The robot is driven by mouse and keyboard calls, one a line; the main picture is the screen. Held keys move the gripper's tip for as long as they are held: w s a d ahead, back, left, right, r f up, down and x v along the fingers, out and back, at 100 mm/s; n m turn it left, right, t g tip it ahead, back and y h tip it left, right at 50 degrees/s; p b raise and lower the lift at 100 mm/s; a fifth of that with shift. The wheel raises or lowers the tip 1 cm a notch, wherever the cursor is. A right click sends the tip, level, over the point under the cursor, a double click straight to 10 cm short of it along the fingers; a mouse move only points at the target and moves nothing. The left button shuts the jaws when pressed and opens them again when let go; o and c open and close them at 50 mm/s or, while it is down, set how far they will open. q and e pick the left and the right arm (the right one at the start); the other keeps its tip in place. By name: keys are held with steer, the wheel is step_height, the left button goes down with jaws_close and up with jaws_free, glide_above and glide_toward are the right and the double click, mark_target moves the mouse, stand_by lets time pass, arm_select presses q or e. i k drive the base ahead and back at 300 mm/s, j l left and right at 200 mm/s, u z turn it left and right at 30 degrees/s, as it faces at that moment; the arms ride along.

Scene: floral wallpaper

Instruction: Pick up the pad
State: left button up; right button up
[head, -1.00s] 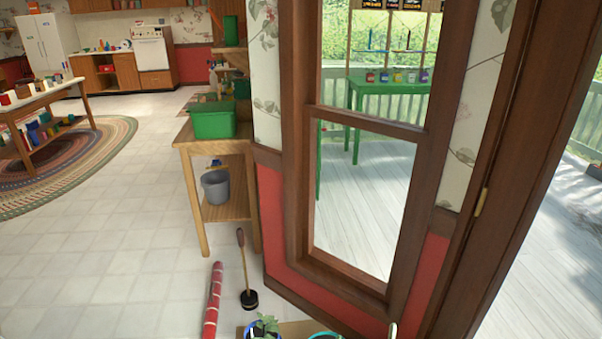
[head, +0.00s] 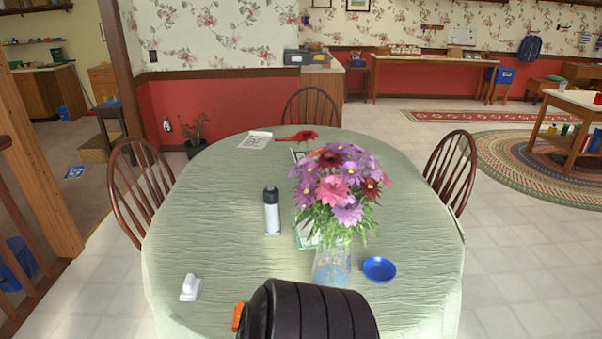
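Two flat things that may be the pad lie on the round table (head: 215,215) with a pale green cloth. One is a white printed pad or sheet (head: 254,140) near the table's far left edge. The other is a green-and-white flat thing (head: 303,236), partly hidden behind the flowers (head: 338,190) in a glass vase (head: 331,268). I cannot tell which is the pad. Neither of my grippers is in view.
A black-capped white bottle (head: 271,215), a blue bowl (head: 379,268) and a small white object (head: 190,288) stand on the table. A dark ribbed part, perhaps mine, covers the near edge. Wooden chairs (head: 140,180) surround the table.

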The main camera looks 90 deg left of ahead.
mark_target(237, 310)
steer(key=u, duration=3.2)
